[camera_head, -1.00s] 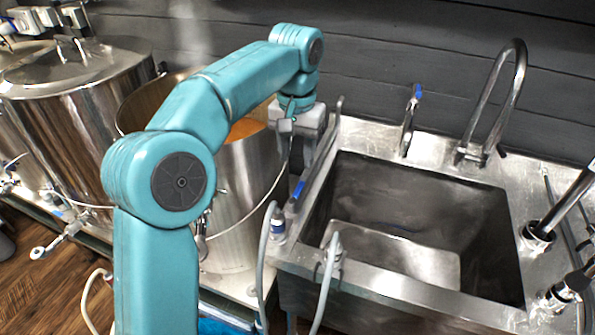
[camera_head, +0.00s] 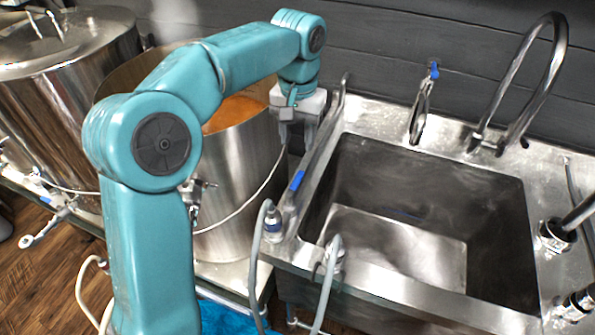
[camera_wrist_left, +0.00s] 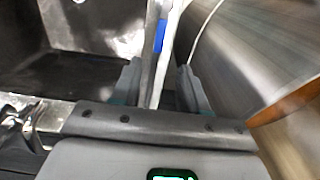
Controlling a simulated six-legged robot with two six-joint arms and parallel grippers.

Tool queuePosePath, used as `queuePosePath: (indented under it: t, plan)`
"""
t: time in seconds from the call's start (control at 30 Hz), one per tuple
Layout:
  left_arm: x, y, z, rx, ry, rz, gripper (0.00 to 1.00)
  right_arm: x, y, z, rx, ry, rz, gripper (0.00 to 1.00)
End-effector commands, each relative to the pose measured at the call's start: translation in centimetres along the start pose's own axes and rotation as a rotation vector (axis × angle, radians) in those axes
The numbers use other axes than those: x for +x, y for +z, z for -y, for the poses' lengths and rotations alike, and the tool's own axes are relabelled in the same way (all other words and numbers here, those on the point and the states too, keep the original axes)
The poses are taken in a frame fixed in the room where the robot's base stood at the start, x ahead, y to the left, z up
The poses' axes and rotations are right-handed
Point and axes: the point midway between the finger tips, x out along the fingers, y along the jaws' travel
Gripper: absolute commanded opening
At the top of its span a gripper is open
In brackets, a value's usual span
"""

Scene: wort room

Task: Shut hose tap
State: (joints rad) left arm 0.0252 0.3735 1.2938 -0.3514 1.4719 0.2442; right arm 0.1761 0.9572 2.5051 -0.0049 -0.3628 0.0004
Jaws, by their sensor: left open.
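A tap with a blue lever (camera_head: 434,71) stands upright at the back of the sink, left of the tall curved faucet. Another blue-marked metal bar (camera_head: 297,182) runs along the sink's left rim. I cannot tell which is the hose tap. My left gripper (camera_head: 308,122) is open and empty, pointing down between the pot and the sink. In the left wrist view, the bar and its blue part (camera_wrist_left: 159,36) lie in line with the gap between the open fingers (camera_wrist_left: 160,82); contact cannot be told. My right gripper is not in view.
The steel sink (camera_head: 450,290) is to the right. An open pot of orange-brown liquid (camera_head: 240,165) stands left of the gripper, with a lidded kettle (camera_head: 75,60) beyond. Grey hoses (camera_head: 262,262) rise at the sink's front left corner. A curved faucet (camera_head: 550,80) stands behind.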

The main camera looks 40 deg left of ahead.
Motion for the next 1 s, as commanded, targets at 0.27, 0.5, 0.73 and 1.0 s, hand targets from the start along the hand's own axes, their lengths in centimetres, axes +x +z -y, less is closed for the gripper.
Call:
queuePosePath:
  t: [0.27, 0.5, 0.73, 1.0]
  plan:
    - [6.9, 0.1, 0.2, -0.002, -0.001, 0.004, 0.44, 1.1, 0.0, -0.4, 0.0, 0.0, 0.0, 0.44]
    - [10.4, -0.2, 0.3, -0.001, -0.001, 0.001, 0.44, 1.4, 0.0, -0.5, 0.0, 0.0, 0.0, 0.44]
    - [11.2, -0.3, 0.3, -0.001, 0.0, -0.001, 0.44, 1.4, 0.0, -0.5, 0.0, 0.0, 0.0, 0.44]
    - [11.2, -0.3, 0.3, -0.001, 0.0, 0.0, 0.11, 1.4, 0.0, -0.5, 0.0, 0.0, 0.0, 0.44]
